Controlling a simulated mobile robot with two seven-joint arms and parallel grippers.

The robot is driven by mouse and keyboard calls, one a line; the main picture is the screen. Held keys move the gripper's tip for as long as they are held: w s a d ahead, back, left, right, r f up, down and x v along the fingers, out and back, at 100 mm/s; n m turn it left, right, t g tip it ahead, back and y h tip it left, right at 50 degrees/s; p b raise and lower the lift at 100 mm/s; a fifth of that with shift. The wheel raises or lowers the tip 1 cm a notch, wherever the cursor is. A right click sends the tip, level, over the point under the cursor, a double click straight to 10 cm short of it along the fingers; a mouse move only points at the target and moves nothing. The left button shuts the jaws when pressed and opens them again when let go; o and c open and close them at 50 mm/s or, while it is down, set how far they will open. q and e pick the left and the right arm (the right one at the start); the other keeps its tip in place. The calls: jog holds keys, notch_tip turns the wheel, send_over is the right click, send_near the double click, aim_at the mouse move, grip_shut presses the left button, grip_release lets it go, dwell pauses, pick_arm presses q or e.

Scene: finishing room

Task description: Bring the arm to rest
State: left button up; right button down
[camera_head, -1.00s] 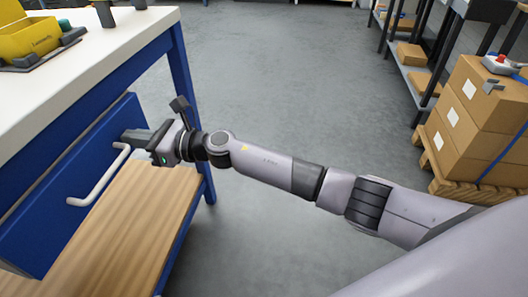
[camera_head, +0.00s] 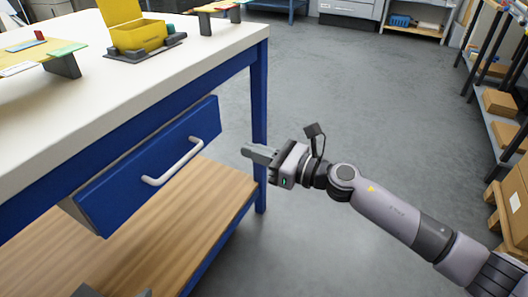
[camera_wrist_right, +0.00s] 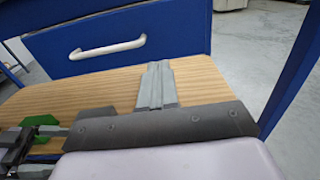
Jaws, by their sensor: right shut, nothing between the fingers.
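My right arm reaches in from the lower right in the head view. Its gripper (camera_head: 254,152) is shut and empty, in the air to the right of the blue drawer (camera_head: 120,190), apart from its handle (camera_head: 174,162). The drawer front stands out a little from the bench. In the right wrist view, the shut fingers (camera_wrist_right: 157,72) show against the wooden shelf, with the drawer handle (camera_wrist_right: 108,48) beyond them. Grey tips that look like my left gripper (camera_head: 112,292) show at the bottom left of the head view, mostly cut off.
The white bench top (camera_head: 60,110) holds a yellow box (camera_head: 138,36) and several small parts. A wooden lower shelf (camera_head: 170,220) lies under the drawer. A blue bench leg (camera_head: 260,120) stands close to the right gripper. Cartons (camera_head: 515,195) are at the right; floor between is clear.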

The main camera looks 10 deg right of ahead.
jog(key=s+d+f+n+h, duration=0.4)
jog(key=s+f+n, duration=0.2)
jog(key=s+n, duration=0.25)
jog(key=s+d+f+n+t+h, duration=0.1)
jog(key=s+d+f+n+h, duration=0.35)
jog(key=s+n, duration=0.4)
jog(key=s+d+f+n+h, duration=0.35)
jog(key=s+f+n, duration=0.35)
jog(key=n, duration=0.4)
pick_arm(q)
jog(key=s+a+r+p, duration=0.1)
jog(key=a+r+p, duration=0.1)
jog(key=r+p, duration=0.5)
jog(key=s+a+r+y+p, duration=0.1)
jog(key=r+p, duration=0.6)
jog(key=p, duration=0.9)
jog(key=shift+s+a+r+n+g, duration=0.3)
jog(key=shift+a+r+n+g, duration=0.1)
jog(key=shift+a, duration=0.3)
pick_arm(e)
jog(key=s+d+r, duration=0.1)
jog(key=d+r, duration=0.1)
jog(key=r, duration=0.5)
jog(key=s+d+r, duration=0.1)
jog(key=d+r, duration=0.1)
jog(key=r, duration=0.6)
jog(key=shift+s+d+m+g+h, duration=0.15)
jog(key=shift+d+m+g+h, duration=0.15)
jog(key=shift+d+m+h, duration=0.1)
